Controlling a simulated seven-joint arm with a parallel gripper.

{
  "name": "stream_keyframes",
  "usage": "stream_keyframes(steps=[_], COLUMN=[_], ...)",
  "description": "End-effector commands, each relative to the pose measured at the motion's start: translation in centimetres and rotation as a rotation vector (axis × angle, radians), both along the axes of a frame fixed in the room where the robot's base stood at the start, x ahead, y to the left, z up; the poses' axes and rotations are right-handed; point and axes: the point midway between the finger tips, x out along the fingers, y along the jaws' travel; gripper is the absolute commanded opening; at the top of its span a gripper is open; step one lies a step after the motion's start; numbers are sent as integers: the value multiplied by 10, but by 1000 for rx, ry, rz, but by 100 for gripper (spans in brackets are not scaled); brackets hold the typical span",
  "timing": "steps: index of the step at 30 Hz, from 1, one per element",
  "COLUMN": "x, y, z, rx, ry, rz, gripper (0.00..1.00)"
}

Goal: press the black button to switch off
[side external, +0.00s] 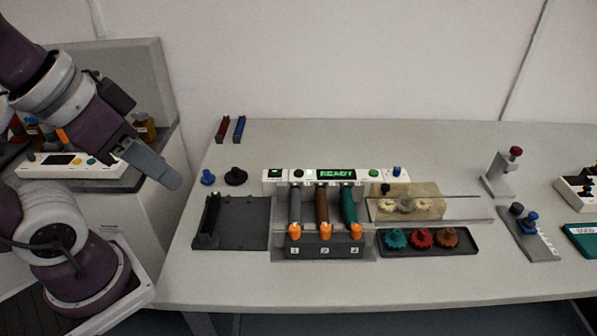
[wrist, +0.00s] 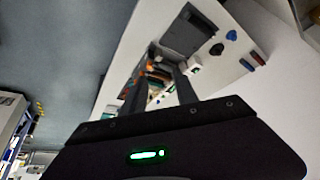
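The printer (side external: 323,218) stands on the table with a white control panel along its back edge. The panel's green display (side external: 337,175) reads "READY". A small dark round button (side external: 298,173) sits left of the display; it looks black, but is tiny here. A green button (side external: 373,173) sits right of the display. My gripper (side external: 160,168) is in the air at the left, well away from the panel. In the wrist view its two fingers (wrist: 158,88) are apart with nothing held between them. The fingers partly cover the printer in that view, and I cannot make out the button there.
A dark flat plate (side external: 240,222) lies left of the printer. A black tray (side external: 475,243) of coloured gears lies right. Blue (side external: 207,178) and black (side external: 235,176) knobs stand behind the plate. Another white panel (side external: 70,165) is on the left bench. The table's front strip is clear.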

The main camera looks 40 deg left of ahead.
Motion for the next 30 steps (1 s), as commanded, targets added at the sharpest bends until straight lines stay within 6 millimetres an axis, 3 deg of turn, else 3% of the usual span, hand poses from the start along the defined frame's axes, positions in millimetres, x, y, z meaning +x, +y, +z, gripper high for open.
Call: stream_keyframes(steps=[1, 5, 30], x=[0, 0, 0], y=[0, 0, 0], z=[0, 0, 0], rx=[0, 0, 0], ry=[0, 0, 0], rz=[0, 0, 0], gripper=[25, 0, 0])
